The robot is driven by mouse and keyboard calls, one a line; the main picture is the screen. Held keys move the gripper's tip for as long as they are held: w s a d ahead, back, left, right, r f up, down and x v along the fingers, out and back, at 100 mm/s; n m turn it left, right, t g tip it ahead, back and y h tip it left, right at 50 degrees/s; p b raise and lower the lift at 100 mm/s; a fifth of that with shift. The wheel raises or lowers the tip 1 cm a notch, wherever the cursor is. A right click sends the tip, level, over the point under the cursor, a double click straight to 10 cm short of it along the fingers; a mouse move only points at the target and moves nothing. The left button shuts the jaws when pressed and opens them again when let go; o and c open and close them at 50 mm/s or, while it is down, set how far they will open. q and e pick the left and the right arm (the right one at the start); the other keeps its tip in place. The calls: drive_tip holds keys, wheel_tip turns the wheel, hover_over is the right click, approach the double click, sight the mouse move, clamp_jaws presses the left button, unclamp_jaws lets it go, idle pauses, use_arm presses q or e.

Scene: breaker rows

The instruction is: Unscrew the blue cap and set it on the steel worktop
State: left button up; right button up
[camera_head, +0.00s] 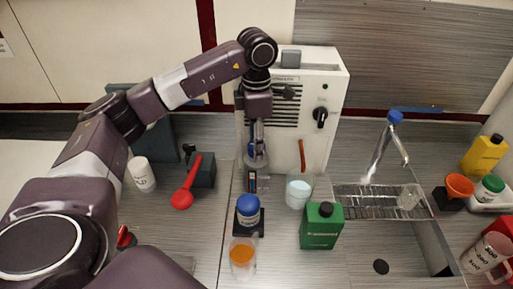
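A jar with a blue cap (248,204) stands upright on a small dark stand on the steel worktop (200,240), near the middle of the head view. The cap sits on the jar. My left gripper (257,150) points down behind the jar, close to the front of the white machine, and appears apart from the jar. A small blue patch and a pale, clear shape show around its fingers. I cannot tell whether the fingers are open or shut, or whether they touch anything. My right gripper is not in view.
The white machine (318,95) stands behind. A white-lidded jar (298,193) and a green bottle (321,228) are right of the blue-capped jar; an orange-filled glass (242,257) is in front. A red ladle (184,194) is left. The sink rack (375,203) is right.

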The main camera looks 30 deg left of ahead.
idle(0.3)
use_arm(q)
drive_tip(key=m+b, duration=0.1)
drive_tip(key=m, duration=0.3)
drive_tip(key=shift+m, duration=0.4)
drive_tip(key=m, duration=0.5)
drive_tip(key=shift+b, duration=0.3)
drive_tip(key=m, duration=0.3)
drive_tip(key=shift+m, duration=0.3)
drive_tip(key=m, duration=0.5)
drive_tip(key=shift+b, duration=0.4)
